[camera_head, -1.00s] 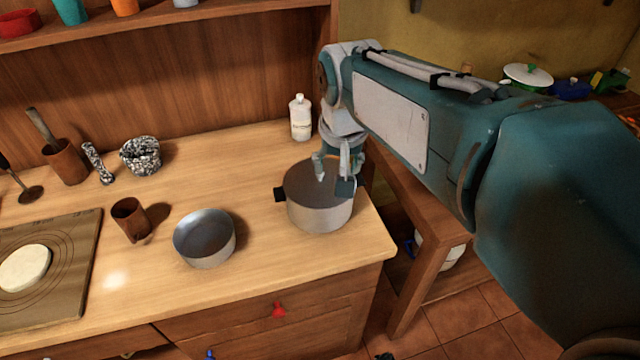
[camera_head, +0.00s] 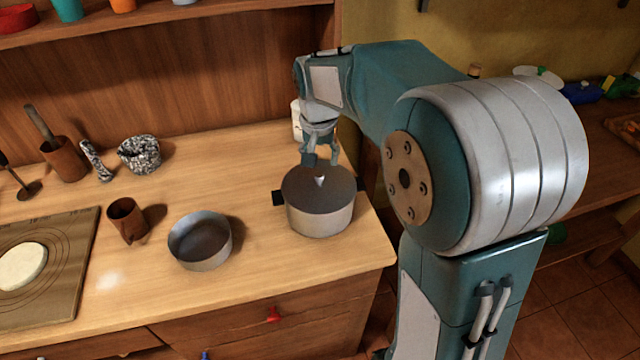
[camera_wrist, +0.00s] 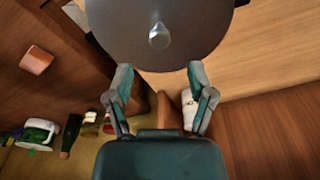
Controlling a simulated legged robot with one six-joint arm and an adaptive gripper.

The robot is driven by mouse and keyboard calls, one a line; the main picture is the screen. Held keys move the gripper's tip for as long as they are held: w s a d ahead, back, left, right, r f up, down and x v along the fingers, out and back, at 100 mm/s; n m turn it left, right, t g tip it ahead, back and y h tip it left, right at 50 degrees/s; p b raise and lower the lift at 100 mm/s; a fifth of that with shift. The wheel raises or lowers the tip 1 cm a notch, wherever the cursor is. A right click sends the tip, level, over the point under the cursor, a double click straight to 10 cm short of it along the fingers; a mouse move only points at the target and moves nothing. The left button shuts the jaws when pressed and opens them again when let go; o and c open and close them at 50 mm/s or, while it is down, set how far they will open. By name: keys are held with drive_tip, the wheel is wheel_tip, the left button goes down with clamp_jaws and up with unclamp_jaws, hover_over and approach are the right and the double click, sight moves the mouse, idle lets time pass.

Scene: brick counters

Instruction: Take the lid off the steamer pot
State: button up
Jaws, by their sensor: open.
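The steamer pot (camera_head: 319,222) stands on the wooden counter near its right front corner, with a dark handle at its left side. Its dark round lid (camera_head: 298,187) is on top, with a small pale pointed knob (camera_head: 320,181) in the middle. My gripper (camera_head: 320,163) is open and empty, just above and behind the knob. In the wrist view, the lid (camera_wrist: 120,30) fills the top middle. Its knob (camera_wrist: 159,38) lies ahead of and between my spread fingertips (camera_wrist: 160,72), apart from both.
An open metal pan (camera_head: 200,242) stands left of the pot. Farther left are a brown cup (camera_head: 127,219), a speckled mortar (camera_head: 139,155) and a board (camera_head: 45,290) with dough. A white bottle (camera_head: 296,120) stands behind my gripper.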

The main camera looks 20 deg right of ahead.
sight(319, 174)
drive_tip(key=f, duration=0.4)
drive_tip(key=shift+s+a+f, duration=0.2)
drive_tip(key=shift+f, duration=0.05)
drive_tip(key=shift+w+f, duration=0.1)
drive_tip(key=shift+f, duration=0.45)
drive_tip(key=shift+d, duration=0.1)
clamp_jaws()
